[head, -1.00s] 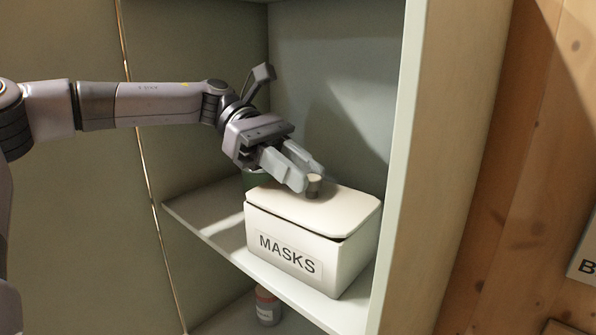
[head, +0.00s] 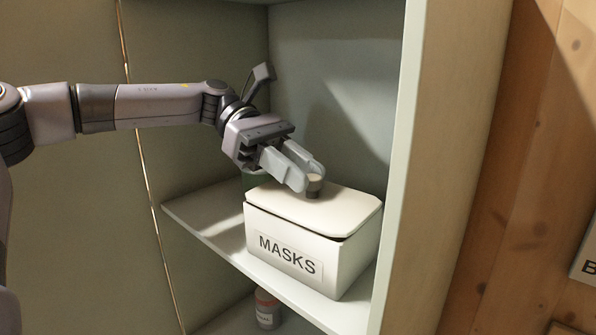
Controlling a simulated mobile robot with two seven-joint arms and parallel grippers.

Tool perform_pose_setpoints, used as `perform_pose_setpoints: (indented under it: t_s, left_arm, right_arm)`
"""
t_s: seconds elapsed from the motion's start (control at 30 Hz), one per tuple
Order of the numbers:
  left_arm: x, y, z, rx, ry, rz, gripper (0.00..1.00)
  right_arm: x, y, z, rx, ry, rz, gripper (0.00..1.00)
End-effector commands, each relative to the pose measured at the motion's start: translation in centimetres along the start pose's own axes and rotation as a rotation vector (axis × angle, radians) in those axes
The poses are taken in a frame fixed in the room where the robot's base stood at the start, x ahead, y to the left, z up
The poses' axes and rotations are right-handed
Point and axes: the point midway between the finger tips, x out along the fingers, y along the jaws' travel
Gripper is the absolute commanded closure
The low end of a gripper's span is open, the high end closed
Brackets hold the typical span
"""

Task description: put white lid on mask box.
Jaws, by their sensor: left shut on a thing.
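The white mask box (head: 300,255), labelled MASKS, stands on the middle shelf of the cabinet. The white lid (head: 335,210) lies across the top of the box, with a dark gap showing under its front right edge. A small grey-brown knob (head: 314,186) stands up from the lid. My left gripper (head: 308,182) reaches in from the left above the lid, its fingers shut on the knob. The far side of the lid is partly hidden by the gripper. My right gripper is not in view.
The shelf (head: 205,215) has free room left of the box. A dark green thing (head: 256,180) is mostly hidden behind the box and gripper. A small labelled jar (head: 267,308) stands on the shelf below. The cabinet's right side wall (head: 405,170) is close to the box.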

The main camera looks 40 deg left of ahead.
Motion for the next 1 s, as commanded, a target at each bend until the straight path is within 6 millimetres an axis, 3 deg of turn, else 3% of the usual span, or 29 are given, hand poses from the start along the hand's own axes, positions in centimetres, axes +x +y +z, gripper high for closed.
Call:
perform_pose_setpoints:
  t_s: [0.47,0.5,0.6,0.8,0.87,1.0]
  left_arm:
    - [-0.02,0.01,0.05,0.001,0.000,0.000,1.00]
    - [-0.02,0.01,0.05,0.001,0.000,0.000,0.69]
    - [-0.02,0.00,0.04,0.001,0.000,0.000,0.43]
    - [-0.02,0.00,0.02,0.001,0.000,0.000,0.43]
    - [-0.01,0.00,-0.02,0.000,0.001,0.000,0.23]
    - [-0.01,0.00,-0.02,0.000,0.000,0.000,0.21]
  right_arm:
    - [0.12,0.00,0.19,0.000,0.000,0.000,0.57]
    - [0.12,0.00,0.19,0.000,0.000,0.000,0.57]
    - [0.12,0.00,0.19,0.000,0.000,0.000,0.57]
    - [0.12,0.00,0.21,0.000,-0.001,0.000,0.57]
    - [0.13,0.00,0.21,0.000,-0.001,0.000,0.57]
    - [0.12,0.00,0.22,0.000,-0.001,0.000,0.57]
